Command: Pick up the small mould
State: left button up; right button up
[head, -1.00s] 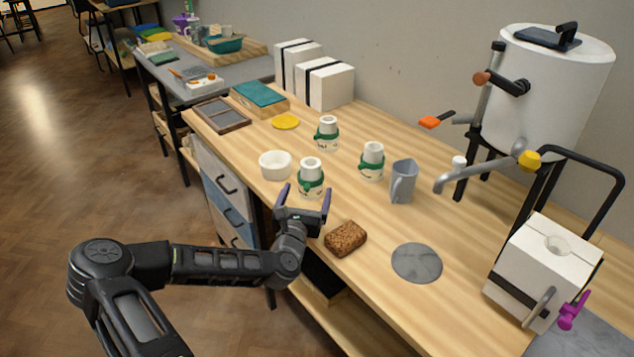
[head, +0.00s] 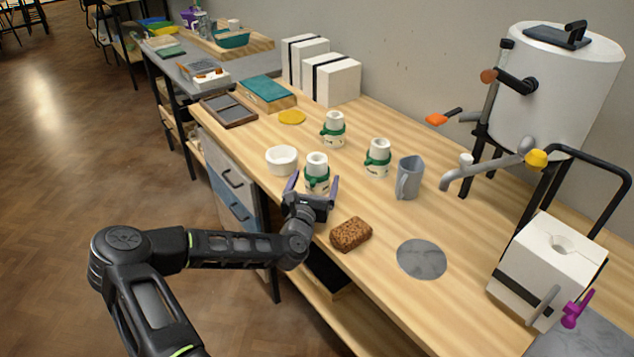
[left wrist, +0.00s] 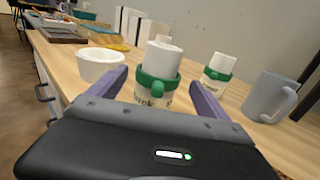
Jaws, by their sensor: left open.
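No object is plainly marked as the small mould. Three alike small white upright pieces with green bands stand on the wooden bench: a near one (head: 317,164), a back one (head: 334,129) and a right one (head: 378,158). My left gripper (head: 313,186) is open and empty at the near one, its purple fingers at either side of that piece's lower part. In the left wrist view the near piece (left wrist: 158,72) stands upright between and just beyond the open fingertips (left wrist: 158,82), with part of its dark lettering showing. Its base is hidden by my gripper.
A white bowl (head: 282,160) stands close left of the near piece. A grey jug (head: 409,178), a brown sponge-like block (head: 351,234) and a grey disc (head: 421,259) lie to the right. Large white black-banded blocks (head: 331,82) stand behind, against the wall.

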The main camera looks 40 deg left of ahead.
pick_arm(q)
jog(key=x, duration=0.4)
jog(key=shift+w+a+r+p, duration=0.1)
jog(key=shift+w+a+p, duration=0.15)
jog(key=shift+p, duration=0.15)
jog(key=shift+c, duration=0.6)
jog(key=shift+r, duration=0.1)
jog(key=c, duration=1.5)
